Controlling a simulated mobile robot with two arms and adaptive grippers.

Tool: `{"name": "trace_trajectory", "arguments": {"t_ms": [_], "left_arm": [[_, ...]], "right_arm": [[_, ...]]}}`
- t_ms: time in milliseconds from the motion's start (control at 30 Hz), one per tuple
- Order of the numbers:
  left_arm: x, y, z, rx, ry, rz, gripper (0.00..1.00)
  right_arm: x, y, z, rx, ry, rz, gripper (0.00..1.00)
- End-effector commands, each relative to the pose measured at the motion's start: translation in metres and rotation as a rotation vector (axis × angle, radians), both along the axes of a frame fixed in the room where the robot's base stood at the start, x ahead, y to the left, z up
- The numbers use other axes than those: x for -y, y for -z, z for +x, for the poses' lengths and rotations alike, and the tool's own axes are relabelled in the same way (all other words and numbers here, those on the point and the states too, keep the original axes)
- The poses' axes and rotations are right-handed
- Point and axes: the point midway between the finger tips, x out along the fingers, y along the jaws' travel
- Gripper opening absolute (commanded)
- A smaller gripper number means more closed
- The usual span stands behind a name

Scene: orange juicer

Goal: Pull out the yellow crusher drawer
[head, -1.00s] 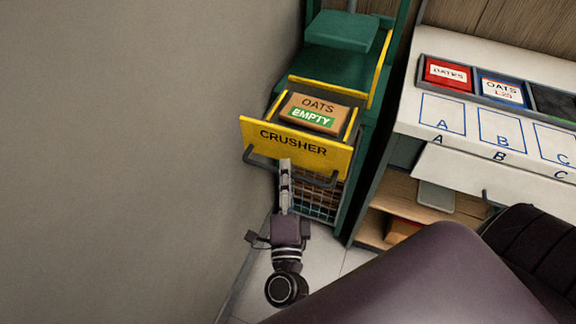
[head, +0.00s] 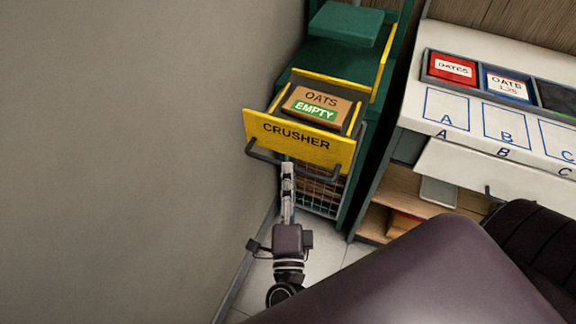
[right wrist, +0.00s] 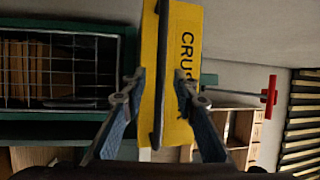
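The yellow crusher drawer (head: 296,140) stands out from the green cabinet in the head view, with CRUSHER on its front. A brown box (head: 318,102) labelled OATS EMPTY sits in it. Its dark bar handle (head: 268,157) runs along the lower front. My right gripper (head: 288,166) is just in front of the handle, near its middle. In the right wrist view my right gripper (right wrist: 158,88) is open, its fingers apart on either side of the handle (right wrist: 158,50) in the picture. I see no finger touching it. My left gripper is not in view.
A grey wall (head: 130,150) stands close on the left. A wire-front basket (head: 318,196) is below the drawer. A white counter (head: 420,110) with labelled bins stands to the right, with a wooden shelf (head: 385,210) under it. A red-handled thing (right wrist: 269,96) shows in the wrist view.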

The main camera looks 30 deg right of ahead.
Motion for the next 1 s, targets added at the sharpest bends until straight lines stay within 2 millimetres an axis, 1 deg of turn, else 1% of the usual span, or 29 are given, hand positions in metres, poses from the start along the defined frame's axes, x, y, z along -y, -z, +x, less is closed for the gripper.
{"name": "trace_trajectory", "arguments": {"t_ms": [33,200,300,400,600,1000], "left_arm": [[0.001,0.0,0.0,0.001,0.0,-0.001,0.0],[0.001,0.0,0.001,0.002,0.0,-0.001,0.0],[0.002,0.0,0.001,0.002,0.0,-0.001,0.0],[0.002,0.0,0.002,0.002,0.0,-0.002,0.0],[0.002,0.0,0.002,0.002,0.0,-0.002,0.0],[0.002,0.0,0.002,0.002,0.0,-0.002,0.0]], "right_arm": [[-0.006,0.004,-0.011,-0.006,-0.002,0.0,0.27],[-0.022,0.01,-0.043,-0.005,-0.002,-0.001,0.27],[-0.029,0.012,-0.058,-0.003,-0.002,0.0,0.27],[-0.034,0.014,-0.068,-0.003,-0.002,0.0,0.27],[-0.038,0.015,-0.075,0.0,-0.001,0.0,0.27],[-0.038,0.015,-0.075,-0.001,-0.001,0.0,0.27]]}}
